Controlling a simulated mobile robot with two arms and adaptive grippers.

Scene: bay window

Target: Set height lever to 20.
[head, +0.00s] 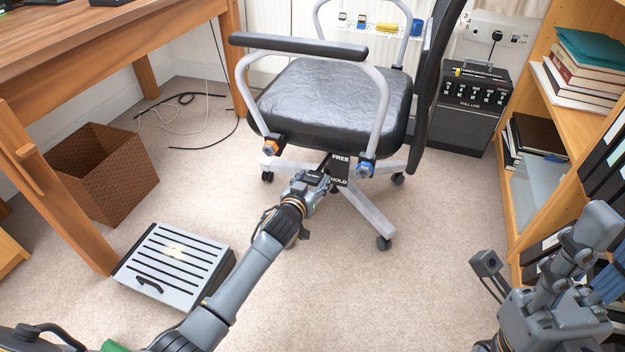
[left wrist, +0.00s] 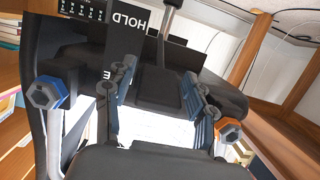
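The office chair (head: 330,95) has a black seat, grey arms and a black-and-white FREE/HOLD plate (head: 340,170) under the seat. The plate also shows upside down in the left wrist view (left wrist: 128,35). My left gripper (head: 318,183) reaches under the seat's front edge beside this plate. In the left wrist view its fingers (left wrist: 160,98) are spread, with a black paddle on a thin rod (left wrist: 160,85), which looks like the height lever, between or just beyond them. Contact cannot be told. No height reading is legible. My right gripper (head: 590,235) is at the lower right, its fingers unclear.
A blue knob (head: 366,168) and an orange knob (head: 274,145) flank the seat's underside. A grey slatted footrest (head: 175,262), wicker bin (head: 105,170) and desk (head: 100,45) are left. A black heater-like box (head: 472,105) and bookshelf (head: 545,150) are right.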

